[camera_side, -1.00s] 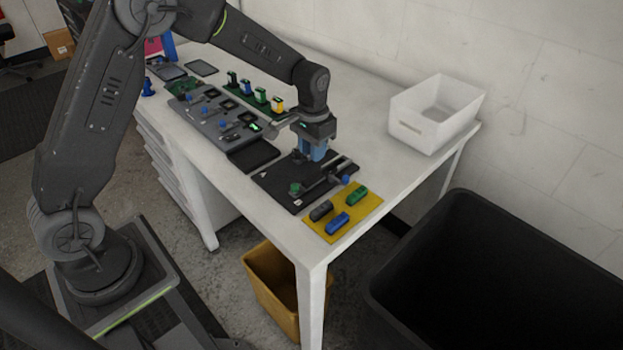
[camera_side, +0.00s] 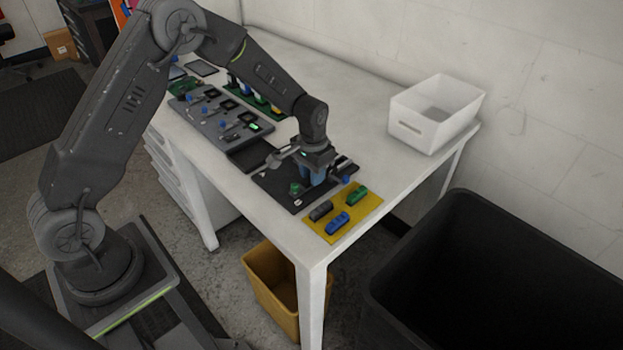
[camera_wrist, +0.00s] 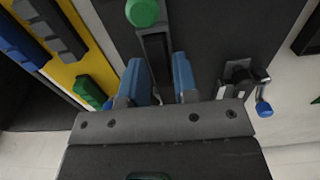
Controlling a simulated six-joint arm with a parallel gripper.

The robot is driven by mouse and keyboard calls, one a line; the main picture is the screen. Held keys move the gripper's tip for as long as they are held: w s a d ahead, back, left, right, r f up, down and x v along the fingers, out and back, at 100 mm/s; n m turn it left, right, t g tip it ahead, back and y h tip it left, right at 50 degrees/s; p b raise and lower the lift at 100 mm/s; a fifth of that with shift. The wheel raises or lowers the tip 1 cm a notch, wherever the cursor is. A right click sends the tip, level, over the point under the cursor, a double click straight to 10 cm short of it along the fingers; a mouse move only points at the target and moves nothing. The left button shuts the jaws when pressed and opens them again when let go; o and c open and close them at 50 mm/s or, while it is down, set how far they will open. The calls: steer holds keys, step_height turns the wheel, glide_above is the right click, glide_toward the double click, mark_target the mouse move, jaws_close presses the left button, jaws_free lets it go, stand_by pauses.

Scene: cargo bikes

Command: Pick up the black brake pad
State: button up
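The black brake pad (camera_side: 321,211) lies on a yellow mat (camera_side: 328,232) at the near corner of the table. A blue pad (camera_side: 338,222) and a green pad (camera_side: 357,195) lie on the same mat. In the wrist view the black pad (camera_wrist: 66,38) is at the upper left, between the blue pad (camera_wrist: 18,42) and the green pad (camera_wrist: 91,92). My gripper (camera_wrist: 161,72) has its two blue fingers apart with nothing held. It hangs over the black fixture board behind the mat, to one side of the pads. In the side view my gripper (camera_side: 313,178) partly hides this board.
The black fixture board (camera_side: 281,191) carries a green knob (camera_wrist: 142,12) and a blue-tipped clamp (camera_wrist: 255,90), close to my fingers. A white bin (camera_side: 430,138) stands at the table's back right. A large black bin (camera_side: 440,230) and a yellow bin (camera_side: 262,276) stand on the floor.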

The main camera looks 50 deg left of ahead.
steer(key=shift+c, duration=0.2)
jaws_close()
steer(key=shift+r, duration=3.5)
